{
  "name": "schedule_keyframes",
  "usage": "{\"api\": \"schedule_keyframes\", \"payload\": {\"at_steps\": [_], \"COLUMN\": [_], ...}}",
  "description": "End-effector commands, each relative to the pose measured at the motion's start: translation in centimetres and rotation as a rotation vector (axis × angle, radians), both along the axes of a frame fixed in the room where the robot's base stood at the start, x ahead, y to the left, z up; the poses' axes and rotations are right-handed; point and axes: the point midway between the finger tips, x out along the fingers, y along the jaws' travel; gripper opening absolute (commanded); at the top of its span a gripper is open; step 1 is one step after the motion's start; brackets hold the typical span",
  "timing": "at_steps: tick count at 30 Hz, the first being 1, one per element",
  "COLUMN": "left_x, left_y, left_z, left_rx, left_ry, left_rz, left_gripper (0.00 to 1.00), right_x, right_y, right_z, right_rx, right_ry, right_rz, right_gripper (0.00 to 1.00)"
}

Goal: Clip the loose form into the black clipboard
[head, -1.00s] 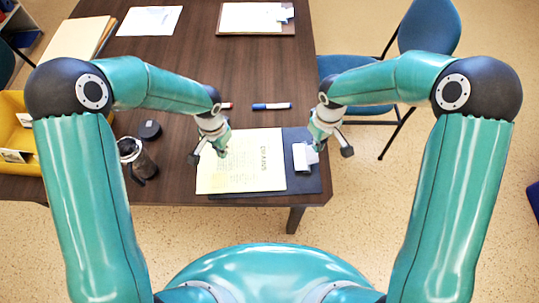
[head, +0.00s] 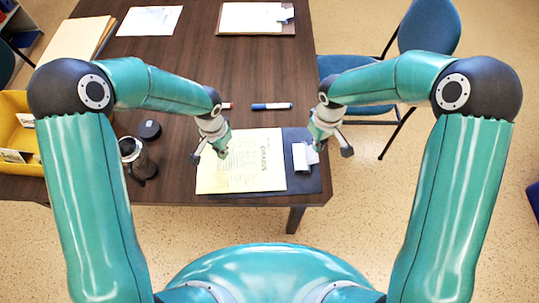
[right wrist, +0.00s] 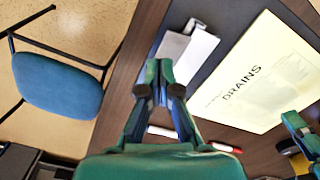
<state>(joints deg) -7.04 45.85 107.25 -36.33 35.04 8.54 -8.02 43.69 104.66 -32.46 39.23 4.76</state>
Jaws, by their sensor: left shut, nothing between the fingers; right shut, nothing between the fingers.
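The loose form is a pale yellow printed sheet (head: 245,165), lying flat, mostly over the black clipboard (head: 308,182), its left part reaching past the board. The silver clip (head: 301,157) sits at the board's right end. A narrow dark strip shows between the form's right edge and the clip. My left gripper (head: 221,151) is shut and empty over the form's upper left. My right gripper (head: 317,147) is shut and empty at the clip; contact is unclear. In the right wrist view its fingers (right wrist: 160,75) point beside the clip (right wrist: 186,48), with the form (right wrist: 265,75) further right.
A blue marker (head: 271,106) and a partly hidden red one (head: 227,105) lie behind the form. Another clipboard (head: 225,32) lies at the back. A blue chair (head: 430,28) stands right.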

Motion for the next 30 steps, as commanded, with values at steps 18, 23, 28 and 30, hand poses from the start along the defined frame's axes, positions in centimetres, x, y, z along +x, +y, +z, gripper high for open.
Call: {"api": "schedule_keyframes", "payload": {"at_steps": [18,23,28,30], "left_x": [0.0,0.0,0.0,0.0], "left_y": [0.0,0.0,0.0,0.0], "left_z": [0.0,0.0,0.0,0.0], "left_rx": [0.0,0.0,0.0,0.0], "left_ry": [0.0,0.0,0.0,0.0], "left_rz": [0.0,0.0,0.0,0.0], "left_gripper": [0.0,0.0,0.0,0.0], "right_x": [0.0,0.0,0.0,0.0], "right_y": [0.0,0.0,0.0,0.0], "right_z": [-0.2,-0.5,-0.9,-1.0], "right_rx": [0.0,-0.001,-0.001,-0.001], "right_ry": [0.001,0.001,0.001,0.001], "right_rz": [0.0,-0.001,-0.001,-0.001], "right_gripper": [0.0,0.0,0.0,0.0]}}
